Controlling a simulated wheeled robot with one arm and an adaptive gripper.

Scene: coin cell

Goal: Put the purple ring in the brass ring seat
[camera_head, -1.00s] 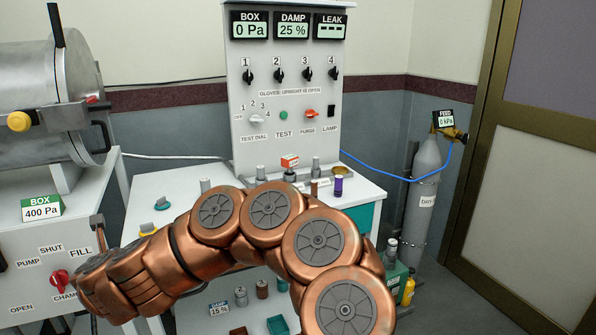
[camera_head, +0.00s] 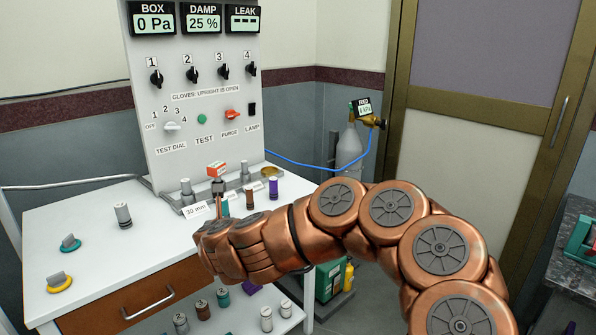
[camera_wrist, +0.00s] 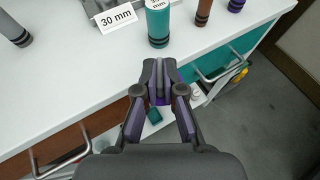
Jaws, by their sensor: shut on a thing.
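My gripper (camera_wrist: 160,84) shows in the wrist view over the front edge of the white bench, its fingers nearly together. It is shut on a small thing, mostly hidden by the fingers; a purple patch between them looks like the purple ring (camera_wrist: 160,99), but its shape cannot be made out. In the head view my arm hides the gripper. A brass-coloured round piece (camera_head: 268,172), perhaps the brass ring seat, is at the back right of the bench, by the panel's foot. The gripper is well apart from it.
On the bench (camera_head: 100,213) stand a teal cylinder (camera_wrist: 158,24), a brown one (camera_head: 249,197), a purple one (camera_head: 273,188) and a grey one (camera_head: 123,214). A "30 mm" card (camera_wrist: 117,18) is near the teal one. The panel (camera_head: 190,90) rises behind.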

